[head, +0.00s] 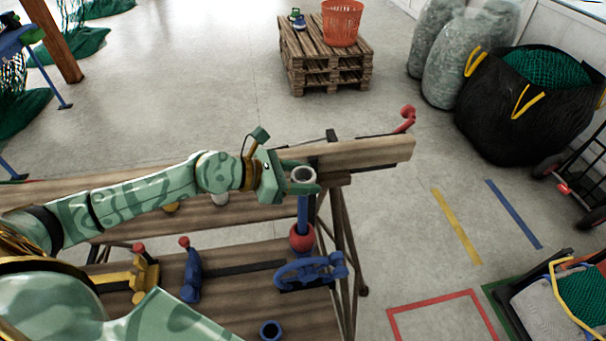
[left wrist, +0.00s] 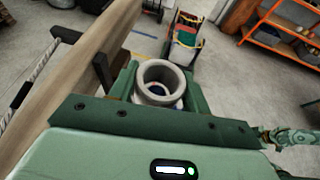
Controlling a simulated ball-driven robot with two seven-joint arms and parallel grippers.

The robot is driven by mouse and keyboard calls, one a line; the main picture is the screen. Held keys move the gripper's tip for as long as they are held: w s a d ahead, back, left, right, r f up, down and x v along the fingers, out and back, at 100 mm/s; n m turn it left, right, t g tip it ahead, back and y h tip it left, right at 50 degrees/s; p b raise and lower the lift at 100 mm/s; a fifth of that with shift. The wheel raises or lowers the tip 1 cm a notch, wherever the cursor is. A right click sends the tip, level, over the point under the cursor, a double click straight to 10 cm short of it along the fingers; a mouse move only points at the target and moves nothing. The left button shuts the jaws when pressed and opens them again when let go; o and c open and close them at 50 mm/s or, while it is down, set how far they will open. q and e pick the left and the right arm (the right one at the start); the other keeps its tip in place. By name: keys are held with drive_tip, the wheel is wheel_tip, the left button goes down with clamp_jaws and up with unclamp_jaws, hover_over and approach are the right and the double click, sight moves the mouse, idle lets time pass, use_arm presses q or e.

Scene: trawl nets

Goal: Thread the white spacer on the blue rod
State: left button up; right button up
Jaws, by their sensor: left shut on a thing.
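My left gripper (head: 304,182) is shut on the white spacer (head: 302,172), a short pale ring held with its hole facing up. The blue rod (head: 303,212) stands upright below the gripper, with a red ball (head: 301,238) low on it. The rod's top is hidden by the gripper and spacer in the head view.
Blue clamps (head: 312,270) and a yellow one (head: 140,275) sit on the wooden bench (head: 230,262). A raised plank (head: 365,152) runs behind the gripper. A blue ring (head: 270,330) lies at the front. Open floor lies right of the bench.

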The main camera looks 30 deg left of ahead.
use_arm(q)
drive_tip(key=shift+f+b, duration=0.3)
drive_tip(key=shift+f, duration=0.3)
drive_tip(key=o, duration=1)
drive_tip(key=shift+o, duration=0.2)
drive_tip(key=shift+a, duration=0.1)
drive_tip(key=shift+s+a, duration=0.2)
drive_tip(key=shift+s, duration=0.05)
drive_tip(key=v, duration=1.5)
drive_tip(key=shift+a+r+p, duration=0.2)
drive_tip(key=shift+r+p, duration=0.15)
